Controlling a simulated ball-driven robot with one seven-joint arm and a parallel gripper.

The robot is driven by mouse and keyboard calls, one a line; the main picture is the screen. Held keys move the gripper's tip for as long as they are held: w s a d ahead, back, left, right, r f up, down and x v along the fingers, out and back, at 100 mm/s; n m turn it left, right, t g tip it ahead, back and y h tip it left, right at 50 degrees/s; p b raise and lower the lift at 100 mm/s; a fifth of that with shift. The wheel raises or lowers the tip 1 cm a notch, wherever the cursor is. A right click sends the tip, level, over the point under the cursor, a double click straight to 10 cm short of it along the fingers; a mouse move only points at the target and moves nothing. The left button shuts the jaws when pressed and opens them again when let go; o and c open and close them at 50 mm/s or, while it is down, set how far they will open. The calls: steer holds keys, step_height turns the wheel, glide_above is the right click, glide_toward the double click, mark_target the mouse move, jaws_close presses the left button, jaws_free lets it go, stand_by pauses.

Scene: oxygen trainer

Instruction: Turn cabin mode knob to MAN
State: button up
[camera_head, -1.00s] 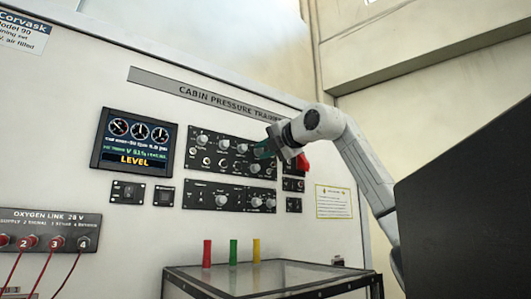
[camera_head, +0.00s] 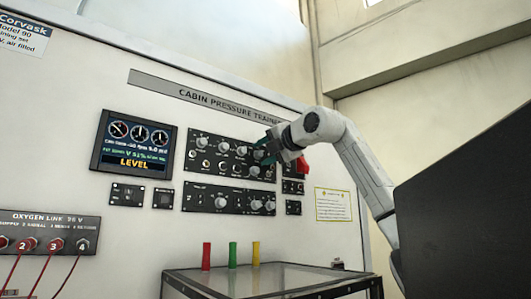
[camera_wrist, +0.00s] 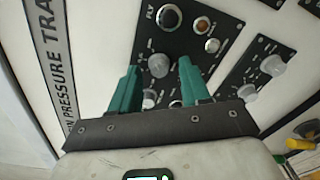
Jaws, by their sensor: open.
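The upper black control panel (camera_head: 222,157) on the white trainer wall carries several grey knobs and small switches. Its labels are too small to read, so I cannot tell which knob is cabin mode or where it points. My gripper (camera_head: 264,151) is at the panel's right end, with its teal fingers toward the panel. In the wrist view, my gripper (camera_wrist: 158,88) is open, its two fingers apart. A grey knob (camera_wrist: 158,65) shows between and beyond the fingertips, with no visible grip on it. Another pale knob (camera_wrist: 149,98) is partly hidden lower between the fingers.
A lower panel (camera_head: 230,198) with knobs is below. A lit display (camera_head: 135,145) reads LEVEL. Red, green and yellow cylinders (camera_head: 233,252) stand on a glass-topped table (camera_head: 215,281). A red part (camera_head: 303,163) is close by the gripper's right. Oxygen link sockets (camera_head: 50,238) are at left.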

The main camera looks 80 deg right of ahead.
steer(key=b+v, duration=0.2)
steer(key=v, duration=0.8)
steer(key=shift+s+a, duration=0.2)
steer(key=shift+s, duration=0.15)
